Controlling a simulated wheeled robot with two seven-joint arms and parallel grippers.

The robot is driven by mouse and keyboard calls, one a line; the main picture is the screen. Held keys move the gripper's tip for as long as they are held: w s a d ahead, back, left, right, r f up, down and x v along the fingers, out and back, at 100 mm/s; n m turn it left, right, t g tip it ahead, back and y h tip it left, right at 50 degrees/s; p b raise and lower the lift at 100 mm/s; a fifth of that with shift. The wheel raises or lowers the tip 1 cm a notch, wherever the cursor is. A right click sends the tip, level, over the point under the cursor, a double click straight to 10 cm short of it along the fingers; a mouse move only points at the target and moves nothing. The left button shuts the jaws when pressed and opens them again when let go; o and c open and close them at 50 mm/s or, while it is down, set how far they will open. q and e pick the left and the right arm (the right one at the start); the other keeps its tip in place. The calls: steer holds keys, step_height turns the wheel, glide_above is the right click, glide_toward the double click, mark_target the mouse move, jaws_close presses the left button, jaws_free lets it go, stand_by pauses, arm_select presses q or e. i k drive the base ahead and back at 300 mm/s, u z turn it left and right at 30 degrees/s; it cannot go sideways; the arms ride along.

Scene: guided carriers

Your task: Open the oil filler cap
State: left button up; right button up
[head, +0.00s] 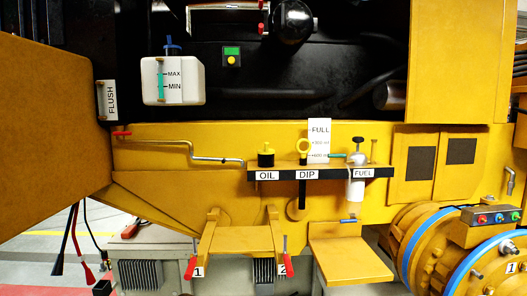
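The oil filler cap (266,148) is small, black and yellow, and stands upright on a dark shelf (325,174) on the yellow machine. A white OIL label (267,176) is on the shelf front just below it. The cap appears seated on its neck; I cannot tell how tightly. Neither of my grippers is in the head view, and nothing touches the cap.
Right of the cap are a yellow ring dipstick (303,146), a FULL gauge card (319,139) and the fuel filter (357,182). A bent pipe (192,150) ends close to its left. A white reservoir (181,82) hangs above left. Space before the shelf is clear.

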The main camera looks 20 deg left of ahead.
mark_target(266, 147)
steer(key=k, duration=1.1)
steer(key=u, duration=0.95)
steer(key=i, duration=1.3)
steer(key=z, duration=0.4)
